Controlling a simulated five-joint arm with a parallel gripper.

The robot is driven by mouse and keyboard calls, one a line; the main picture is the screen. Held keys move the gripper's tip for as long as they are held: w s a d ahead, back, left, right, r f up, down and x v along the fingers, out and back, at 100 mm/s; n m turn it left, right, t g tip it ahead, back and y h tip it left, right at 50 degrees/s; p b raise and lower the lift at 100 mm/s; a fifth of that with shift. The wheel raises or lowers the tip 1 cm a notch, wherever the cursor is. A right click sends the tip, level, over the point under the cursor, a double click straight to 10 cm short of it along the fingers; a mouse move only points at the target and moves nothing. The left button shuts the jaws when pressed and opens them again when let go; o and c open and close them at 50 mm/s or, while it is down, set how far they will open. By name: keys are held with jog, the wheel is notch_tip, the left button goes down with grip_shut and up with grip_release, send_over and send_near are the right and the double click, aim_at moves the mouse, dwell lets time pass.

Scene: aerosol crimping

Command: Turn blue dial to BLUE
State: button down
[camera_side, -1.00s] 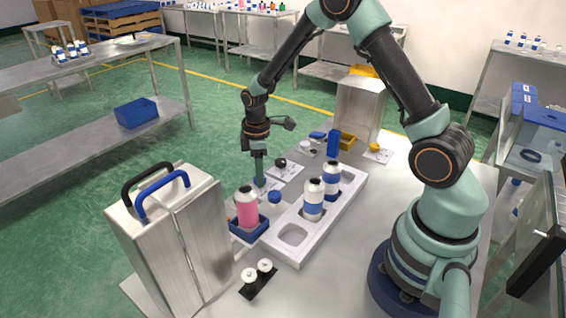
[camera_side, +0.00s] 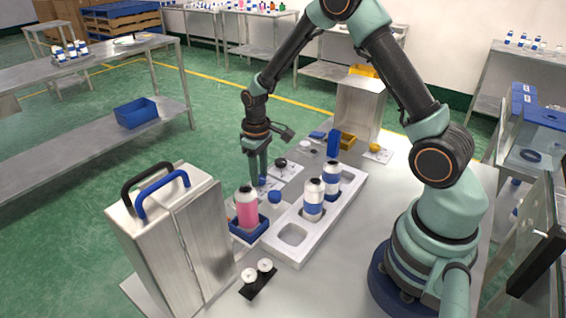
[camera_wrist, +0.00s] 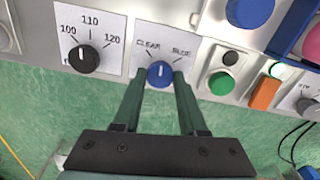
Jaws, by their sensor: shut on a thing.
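The blue dial (camera_wrist: 160,73) sits on a white plate (camera_wrist: 143,37) marked CLEAR on the left and BLUE on the right. A pale mark on the dial points roughly upward in the wrist view, between the two words; its exact setting is hard to tell. My gripper (camera_wrist: 159,79) is shut on the dial, one finger on each side of it. In the side view my gripper (camera_side: 259,181) reaches down to the panel behind the pink bottle, and the dial is small and mostly hidden by the fingers.
A black dial (camera_wrist: 83,59) marked 100, 110 and 120 lies left of the blue dial. A green button (camera_wrist: 221,83) and an orange switch (camera_wrist: 264,93) lie right. In the side view, a pink bottle (camera_side: 246,208) stands close in front of my gripper, beside a white bottle tray (camera_side: 341,208).

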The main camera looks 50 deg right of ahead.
aim_at(260, 178)
jog(key=m, duration=0.5)
jog(key=shift+m, duration=0.3)
jog(key=m, duration=0.4)
jog(key=shift+m, duration=0.4)
jog(key=shift+c, duration=2.2)
grip_release()
notch_tip(260, 178, up, 12)
jog(key=shift+r, duration=0.15)
